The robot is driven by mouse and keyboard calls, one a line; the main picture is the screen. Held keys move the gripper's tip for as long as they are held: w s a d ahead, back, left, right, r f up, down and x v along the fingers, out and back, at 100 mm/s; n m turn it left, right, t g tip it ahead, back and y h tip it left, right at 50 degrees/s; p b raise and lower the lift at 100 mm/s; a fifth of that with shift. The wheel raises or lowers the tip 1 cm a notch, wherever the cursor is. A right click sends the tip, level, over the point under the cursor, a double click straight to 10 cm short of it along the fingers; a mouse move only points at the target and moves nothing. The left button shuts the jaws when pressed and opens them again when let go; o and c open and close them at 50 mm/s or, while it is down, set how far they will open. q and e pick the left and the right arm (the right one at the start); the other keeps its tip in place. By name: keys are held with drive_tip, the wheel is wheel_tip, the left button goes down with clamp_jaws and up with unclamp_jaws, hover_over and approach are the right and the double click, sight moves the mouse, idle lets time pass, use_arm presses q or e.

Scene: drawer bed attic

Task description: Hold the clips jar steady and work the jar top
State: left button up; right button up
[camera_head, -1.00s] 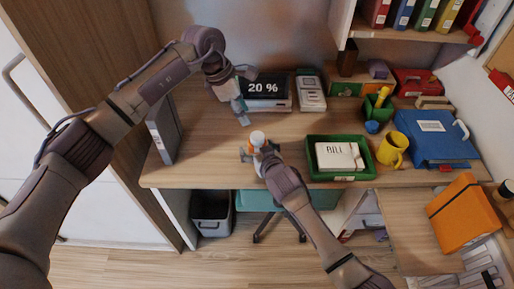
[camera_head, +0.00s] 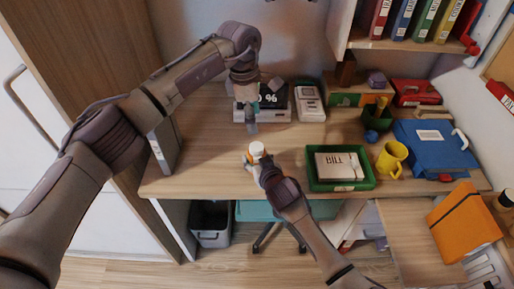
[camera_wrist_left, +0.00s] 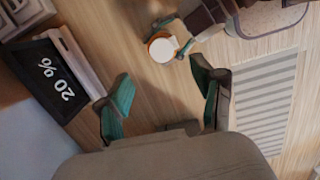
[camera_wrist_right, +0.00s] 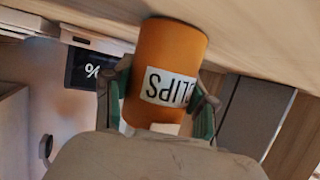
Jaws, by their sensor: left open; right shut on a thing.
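The clips jar is orange with a white "CLIPS" label and a white jar top (camera_head: 257,149). The jar (camera_wrist_right: 170,65) fills the middle of the right wrist view, its label upside down there. My right gripper (camera_head: 256,161) is shut on the jar's sides near the desk's front edge. Whether the jar touches the desk is unclear. My left gripper (camera_head: 252,127) is open and empty, pointing down behind and above the jar. In the left wrist view the white top (camera_wrist_left: 161,49) lies beyond the open fingers (camera_wrist_left: 164,92), not between them.
A display reading "20 %" (camera_wrist_left: 57,84) stands behind my left gripper. A green tray (camera_head: 314,184) with a "BILL" stack is right of the jar. A yellow mug (camera_head: 389,158) and blue binder (camera_head: 435,150) stand farther right. A grey upright file (camera_head: 163,147) is at the left.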

sight(258, 146)
drive_tip(key=shift+d, duration=0.15)
use_arm(q)
drive_tip(key=shift+m+y, duration=0.6)
drive_tip(key=shift+y, duration=0.1)
drive_tip(key=f, duration=0.7)
drive_tip(key=d+f, duration=0.1)
drive_tip(key=f, duration=0.2)
drive_tip(key=shift+d+f, duration=0.1)
drive_tip(key=shift+f, duration=0.25)
drive_tip(key=c, duration=1.1)
drive_tip(key=shift+c, duration=0.3)
